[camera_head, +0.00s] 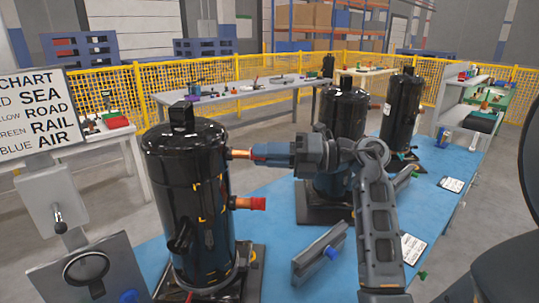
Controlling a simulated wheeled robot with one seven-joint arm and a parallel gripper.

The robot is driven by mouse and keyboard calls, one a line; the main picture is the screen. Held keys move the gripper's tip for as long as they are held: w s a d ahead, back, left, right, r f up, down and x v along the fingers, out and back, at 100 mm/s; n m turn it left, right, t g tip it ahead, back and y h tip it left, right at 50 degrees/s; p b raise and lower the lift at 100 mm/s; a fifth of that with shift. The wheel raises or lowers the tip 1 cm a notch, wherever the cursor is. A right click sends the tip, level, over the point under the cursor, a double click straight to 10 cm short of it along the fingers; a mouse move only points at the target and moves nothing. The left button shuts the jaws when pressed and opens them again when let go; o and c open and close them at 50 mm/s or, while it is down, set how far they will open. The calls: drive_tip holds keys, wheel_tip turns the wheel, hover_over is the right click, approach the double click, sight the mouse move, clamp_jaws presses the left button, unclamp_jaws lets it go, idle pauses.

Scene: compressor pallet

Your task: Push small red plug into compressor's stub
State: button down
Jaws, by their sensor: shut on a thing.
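The near black compressor (188,205) stands upright on the blue table, left of centre. A short copper upper stub (237,154) points right from its side. My gripper (257,153) comes in level from the right, with its fingertips at the end of this stub. It is shut on the small red plug (249,154), of which only a sliver shows between stub and fingers. The plug is in line with the stub; I cannot tell how deep it sits. A larger red plug (258,204) is on the lower stub below my gripper.
A second black compressor (343,112) stands behind my arm, and a third (402,105) farther right. A grey block-like part (319,256) lies on the blue table (283,278) in front. A colour chart sign (40,110) stands at the left.

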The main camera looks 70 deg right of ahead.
drive_tip(key=shift+w, duration=0.1)
drive_tip(key=c, duration=0.8)
unclamp_jaws()
drive_tip(key=shift+c, duration=0.2)
drive_tip(key=b+v, duration=0.1)
drive_tip(key=v, duration=0.6)
drive_tip(key=shift+s+d, duration=0.15)
drive_tip(key=shift+s, duration=0.25)
